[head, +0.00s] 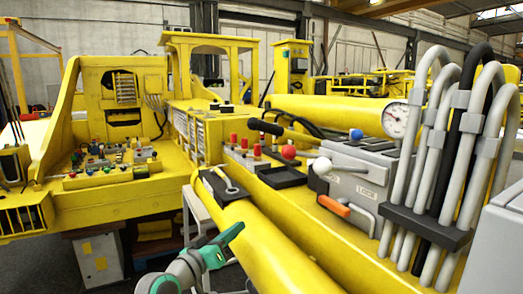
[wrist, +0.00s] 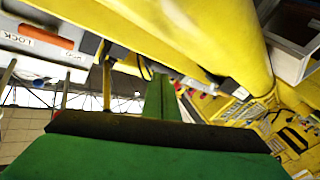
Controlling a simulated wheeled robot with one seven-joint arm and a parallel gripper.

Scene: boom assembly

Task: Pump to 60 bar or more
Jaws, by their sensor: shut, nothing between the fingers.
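A round white pressure gauge (head: 395,120) stands on the right above a grey block (head: 355,180) marked LOCK. Its dial is too small to read. A lever with a long black grip (head: 265,127) slopes from the upper left down toward the block; it looks like the pump handle. My gripper (head: 236,231), green, is low in the middle of the head view, left of the block and apart from the lever. It is shut and empty. Its green fingers also show in the wrist view (wrist: 160,98), with the LOCK panel (wrist: 70,42) upside down at upper left.
Near the block are an orange handle (head: 333,206), a white-knobbed lever (head: 322,166), a red knob (head: 289,152) and a blue knob (head: 356,134). Thick grey and black hoses (head: 455,150) rise at right. A yellow cylinder (head: 270,240) runs beside my gripper.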

